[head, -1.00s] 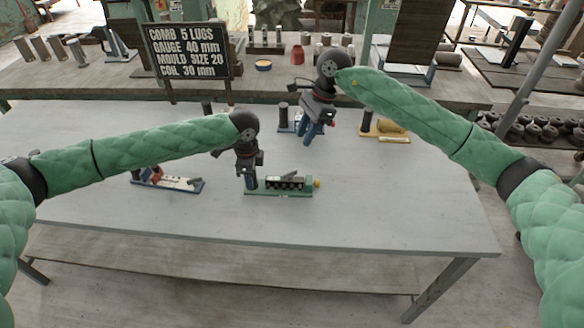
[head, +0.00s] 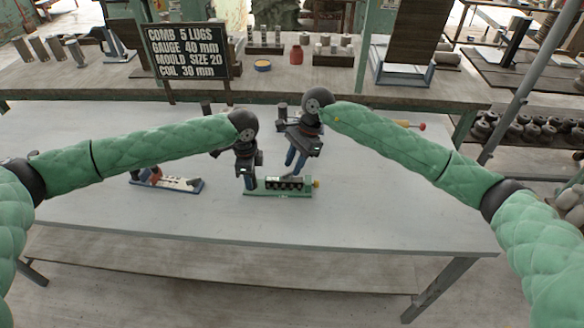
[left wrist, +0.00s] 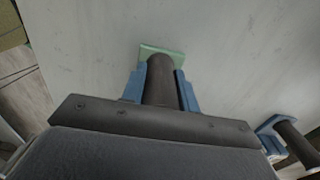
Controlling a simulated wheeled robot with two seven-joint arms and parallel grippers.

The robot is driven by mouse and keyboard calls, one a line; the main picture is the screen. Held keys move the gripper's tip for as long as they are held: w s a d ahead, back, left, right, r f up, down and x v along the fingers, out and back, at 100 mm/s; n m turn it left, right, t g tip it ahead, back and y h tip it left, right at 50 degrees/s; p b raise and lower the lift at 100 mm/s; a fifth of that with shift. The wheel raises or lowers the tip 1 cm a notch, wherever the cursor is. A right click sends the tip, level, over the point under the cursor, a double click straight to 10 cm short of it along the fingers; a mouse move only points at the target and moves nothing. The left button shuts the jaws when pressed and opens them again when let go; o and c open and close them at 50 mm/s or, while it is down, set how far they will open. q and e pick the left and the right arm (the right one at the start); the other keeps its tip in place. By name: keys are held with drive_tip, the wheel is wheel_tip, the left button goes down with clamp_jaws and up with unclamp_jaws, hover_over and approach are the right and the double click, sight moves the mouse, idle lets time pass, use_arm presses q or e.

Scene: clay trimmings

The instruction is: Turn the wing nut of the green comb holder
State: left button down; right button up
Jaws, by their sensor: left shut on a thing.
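The green comb holder (head: 280,192) lies on the grey table, with a row of dark comb lugs along it and a yellow wing nut (head: 316,183) at its right end. My left gripper (head: 250,182) is shut on the dark post at its left end. In the left wrist view the dark post (left wrist: 161,80) stands between the two blue fingers, with a corner of the green base (left wrist: 148,50) beyond. My right gripper (head: 296,168) is above and behind the holder's right part, fingers pointing down, apart and empty. It does not touch the wing nut.
Another holder (head: 283,123) stands behind my right gripper, and one at the back right is mostly hidden by my right arm. A black sign (head: 187,52) stands behind.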

sight(290, 175)
drive_tip(key=shift+x, duration=1.05)
clamp_jaws()
